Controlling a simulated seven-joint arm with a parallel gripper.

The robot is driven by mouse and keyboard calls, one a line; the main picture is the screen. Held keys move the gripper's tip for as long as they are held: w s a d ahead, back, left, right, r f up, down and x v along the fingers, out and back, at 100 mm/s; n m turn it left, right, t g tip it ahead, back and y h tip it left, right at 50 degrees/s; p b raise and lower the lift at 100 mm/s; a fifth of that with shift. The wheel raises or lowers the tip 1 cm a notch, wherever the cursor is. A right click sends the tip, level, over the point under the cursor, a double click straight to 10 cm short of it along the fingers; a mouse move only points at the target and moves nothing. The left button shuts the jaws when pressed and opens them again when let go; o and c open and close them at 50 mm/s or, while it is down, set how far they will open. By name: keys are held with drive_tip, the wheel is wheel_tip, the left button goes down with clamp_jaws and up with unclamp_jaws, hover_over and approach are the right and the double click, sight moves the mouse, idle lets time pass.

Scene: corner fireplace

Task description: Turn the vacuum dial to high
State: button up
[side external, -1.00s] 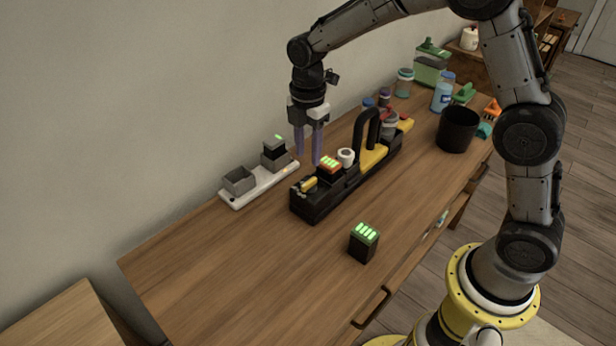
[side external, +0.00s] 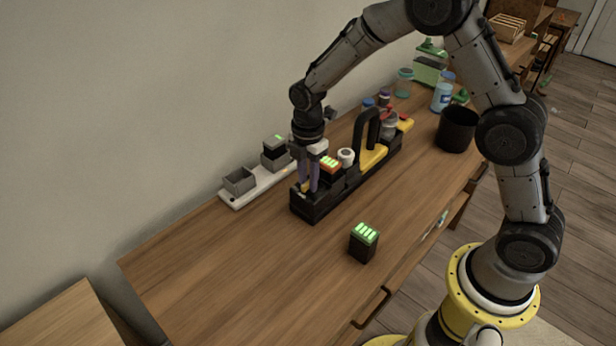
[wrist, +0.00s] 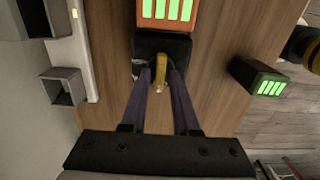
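The vacuum (side external: 318,207) is a long black unit with a yellow part and a tall black handle (side external: 366,130), lying on the wooden table. Its small yellow dial (wrist: 159,72) is on top of the near-left end; in the side view my fingers mostly cover it. My gripper (side external: 309,190) points down at that end. In the wrist view its two purple fingers (wrist: 160,74) are on either side of the dial, apart, with narrow gaps seeming to show beside it. The dial's setting marks cannot be read.
A battery with green lights (side external: 331,164) sits in the vacuum beside the dial. A white charger (side external: 236,198) stands behind, near the wall. A loose battery (side external: 363,244) stands in front. A black cup (side external: 456,130) and several bottles are at the right. The front left table is clear.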

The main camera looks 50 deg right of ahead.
clamp_jaws()
drive_tip(key=shift+m, duration=0.3)
drive_tip(key=m, duration=0.3)
drive_tip(key=shift+w, duration=0.1)
drive_tip(key=m, duration=0.9)
drive_tip(key=shift+w+d, duration=0.15)
drive_tip(key=shift+r+m, duration=0.1)
drive_tip(key=shift+m, duration=2.6)
drive_tip(key=shift+o, duration=1.8)
unclamp_jaws()
